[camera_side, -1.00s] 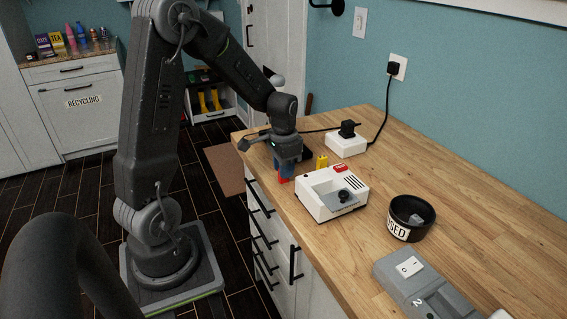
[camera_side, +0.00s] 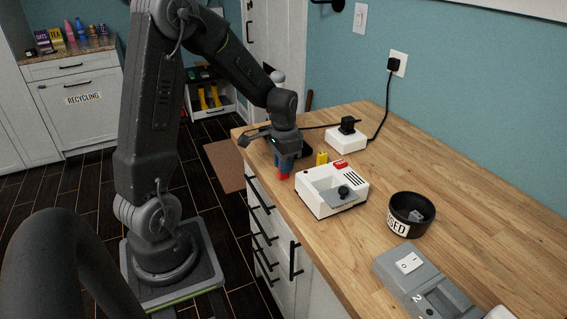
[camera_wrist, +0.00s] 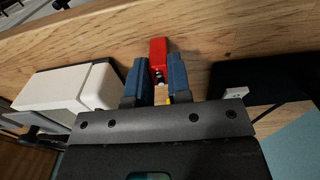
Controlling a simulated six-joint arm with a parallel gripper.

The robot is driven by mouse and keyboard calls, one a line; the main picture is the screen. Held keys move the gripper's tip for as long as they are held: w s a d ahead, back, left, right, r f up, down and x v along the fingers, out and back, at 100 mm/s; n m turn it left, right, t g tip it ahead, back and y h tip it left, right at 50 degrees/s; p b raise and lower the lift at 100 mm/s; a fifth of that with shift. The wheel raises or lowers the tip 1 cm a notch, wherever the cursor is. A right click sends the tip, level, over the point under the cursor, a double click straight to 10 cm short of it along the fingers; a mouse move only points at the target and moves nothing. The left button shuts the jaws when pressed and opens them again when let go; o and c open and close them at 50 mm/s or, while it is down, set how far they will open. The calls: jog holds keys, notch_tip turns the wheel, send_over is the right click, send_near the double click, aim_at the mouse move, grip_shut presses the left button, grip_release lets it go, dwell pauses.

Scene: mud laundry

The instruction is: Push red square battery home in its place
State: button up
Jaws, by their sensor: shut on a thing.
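The red square battery (camera_wrist: 158,52) is held between the blue fingers of my gripper (camera_wrist: 159,78). In the side view the battery (camera_side: 284,175) shows as a red end below the fingertips of my gripper (camera_side: 285,164). It is near the counter's left edge, to the left of the white device (camera_side: 318,203) and apart from it. That device has a grey front panel with a black knob and a red patch on top. The device's white side (camera_wrist: 62,90) is at left in the wrist view. The inside of any battery slot is hidden from me.
A yellow block (camera_side: 321,159) stands behind the device. A white box with a black plug (camera_side: 345,145) and cord is farther back. A black bowl marked USED (camera_side: 391,220) and a grey switch unit (camera_side: 393,277) are to the right. The counter's right side (camera_side: 470,205) is clear.

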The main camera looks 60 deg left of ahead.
jog(key=shift+r, duration=3)
jog(key=shift+w+d+r+m, duration=0.15)
jog(key=shift+w+d+m, duration=0.1)
jog(key=shift+d+m, duration=0.25)
jog(key=w+d+m, duration=0.1)
jog(key=d+m, duration=0.1)
jog(key=m, duration=0.1)
jog(key=w+d+r+m, duration=0.1)
jog(key=d+m, duration=0.1)
jog(key=m, duration=0.1)
jog(key=w+d+r+m, duration=0.1)
jog(key=d+m, duration=0.1)
jog(key=m, duration=0.1)
jog(key=shift+d+r, duration=0.1)
jog(key=shift+r, duration=0.05)
jog(key=w+d+r+m, duration=0.1)
jog(key=d+r+m, duration=0.1)
jog(key=d+m, duration=0.5)
jog(key=shift+m, duration=0.5)
jog(key=shift+w+a+f, duration=0.1)
jog(key=shift+a+f, duration=0.05)
jog(key=shift+f, duration=0.65)
jog(key=shift+a+f, duration=0.2)
jog(key=shift+f, duration=0.65)
jog(key=shift+w+a+f, duration=0.1)
jog(key=shift+a+f, duration=0.05)
jog(key=shift+f, duration=0.65)
jog(key=shift+f, duration=0.35)
jog(key=shift+f, duration=0.65)
